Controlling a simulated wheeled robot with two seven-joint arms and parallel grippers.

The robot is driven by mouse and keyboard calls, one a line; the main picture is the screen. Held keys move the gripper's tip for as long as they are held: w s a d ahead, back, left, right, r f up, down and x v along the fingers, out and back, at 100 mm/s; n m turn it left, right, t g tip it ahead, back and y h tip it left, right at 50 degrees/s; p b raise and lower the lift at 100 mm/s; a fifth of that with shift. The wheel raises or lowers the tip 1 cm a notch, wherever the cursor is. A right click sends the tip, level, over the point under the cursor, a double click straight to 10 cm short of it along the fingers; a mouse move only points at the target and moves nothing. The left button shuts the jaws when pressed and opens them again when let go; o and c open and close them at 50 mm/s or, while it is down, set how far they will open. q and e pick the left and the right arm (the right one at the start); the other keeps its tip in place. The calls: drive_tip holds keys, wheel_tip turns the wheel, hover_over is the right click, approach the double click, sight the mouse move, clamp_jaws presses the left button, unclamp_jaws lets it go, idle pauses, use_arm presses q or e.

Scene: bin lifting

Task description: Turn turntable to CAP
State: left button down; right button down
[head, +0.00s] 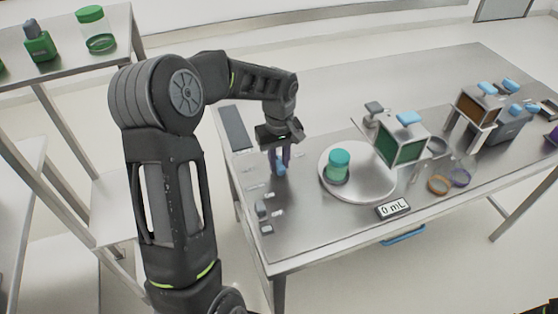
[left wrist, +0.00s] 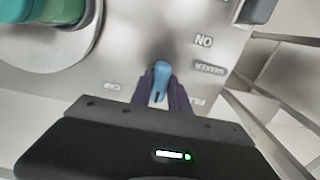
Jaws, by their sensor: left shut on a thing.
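The turntable (head: 364,188) is a round white disc on the steel table, with a green-capped bottle (head: 339,165) standing on it. Part of the disc also shows at the upper left of the left wrist view (left wrist: 88,52). My left gripper (head: 281,170) is left of the turntable and shut on a blue knob (left wrist: 161,78). Labels lie around the knob in the left wrist view: the CAP label (left wrist: 111,87), the SHAKER label (left wrist: 209,68) and a partly hidden FILL label (left wrist: 192,101). The knob's narrow end points up in that view. My right gripper is out of view.
A dispenser with a green box (head: 402,146) stands behind the turntable at its right. A 0 mL display (head: 393,209) is at the table's front. Small switches (head: 262,209) sit at the table's left edge. A shelf (head: 62,55) with green-capped containers is at the far left.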

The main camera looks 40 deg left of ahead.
sight(279, 162)
use_arm(q)
drive_tip(key=shift+m, duration=0.4)
drive_tip(key=shift+m+b, duration=0.35)
drive_tip(key=shift+m, duration=0.65)
drive_tip(key=m, duration=0.3)
drive_tip(key=m+b, duration=0.1)
drive_tip(key=m, duration=0.6)
drive_tip(key=c, duration=1.2)
unclamp_jaws()
drive_tip(key=shift+c, duration=0.2)
drive_tip(key=shift+r+b, duration=0.4)
drive_tip(key=shift+r, duration=3.55)
